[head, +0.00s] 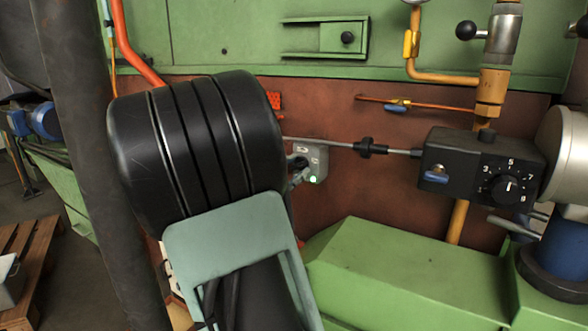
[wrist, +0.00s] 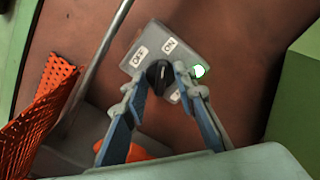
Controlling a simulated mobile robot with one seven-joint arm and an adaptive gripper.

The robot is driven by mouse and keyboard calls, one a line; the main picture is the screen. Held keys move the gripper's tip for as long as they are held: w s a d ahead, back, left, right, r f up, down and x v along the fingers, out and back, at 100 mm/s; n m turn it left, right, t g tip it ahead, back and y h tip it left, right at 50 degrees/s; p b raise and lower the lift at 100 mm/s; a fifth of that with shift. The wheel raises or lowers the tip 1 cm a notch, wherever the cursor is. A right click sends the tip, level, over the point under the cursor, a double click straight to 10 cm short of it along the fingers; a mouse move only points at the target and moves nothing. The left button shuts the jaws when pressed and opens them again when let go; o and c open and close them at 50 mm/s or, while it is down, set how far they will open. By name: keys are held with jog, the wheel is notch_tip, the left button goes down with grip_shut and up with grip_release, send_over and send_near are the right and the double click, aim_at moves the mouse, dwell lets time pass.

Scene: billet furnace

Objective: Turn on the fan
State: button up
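A small grey switch box (wrist: 184,59) with OFF and ON labels and a black rotary knob (wrist: 157,76) shows in the wrist view. OFF is at the upper left of the knob, ON at its upper right. The fan itself is not identifiable.
A black control box with a numbered dial (head: 508,187) and yellow pipes (head: 458,222) stand to the right. A green housing (head: 400,270) lies below. Orange mesh (wrist: 38,105) and a thin grey rod (wrist: 98,58) are left of the box.

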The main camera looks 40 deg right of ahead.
grip_shut()
jog(key=shift+f+b, duration=0.1)
jog(key=shift+b, duration=0.2)
jog(key=shift+f+b, duration=0.1)
jog(key=shift+b, duration=0.35)
jog(key=m+b, duration=0.4)
jog(key=b, duration=0.3)
jog(key=shift+m+b, duration=0.3)
jog(key=shift+b, duration=0.05)
